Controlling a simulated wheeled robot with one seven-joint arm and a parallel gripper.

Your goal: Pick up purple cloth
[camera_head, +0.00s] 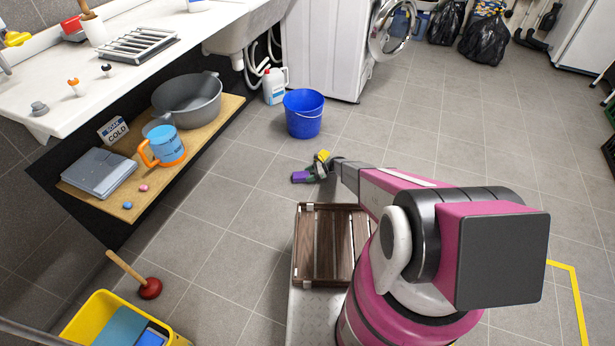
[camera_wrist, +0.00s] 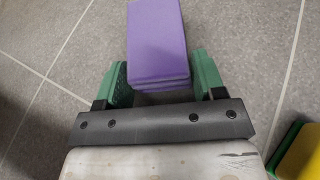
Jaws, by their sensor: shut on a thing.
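The purple cloth (camera_wrist: 157,42) is a folded, flat rectangular block in the wrist view. My gripper (camera_wrist: 162,82) has its two green fingers on either side of the cloth's near end, shut on it. The far end of the cloth sticks out beyond the fingers. In the head view, the purple cloth (camera_head: 300,176) shows small at the end of my outstretched arm, beside my gripper (camera_head: 316,172). I cannot tell whether the cloth touches the tiled floor or is just above it.
A yellow and green sponge-like block (camera_wrist: 301,153) lies close to the right of my gripper. A blue bucket (camera_head: 304,114) stands beyond it. A wooden slatted crate (camera_head: 298,245) is near my base. The low shelf (camera_head: 75,190) is at left. Open floor lies right.

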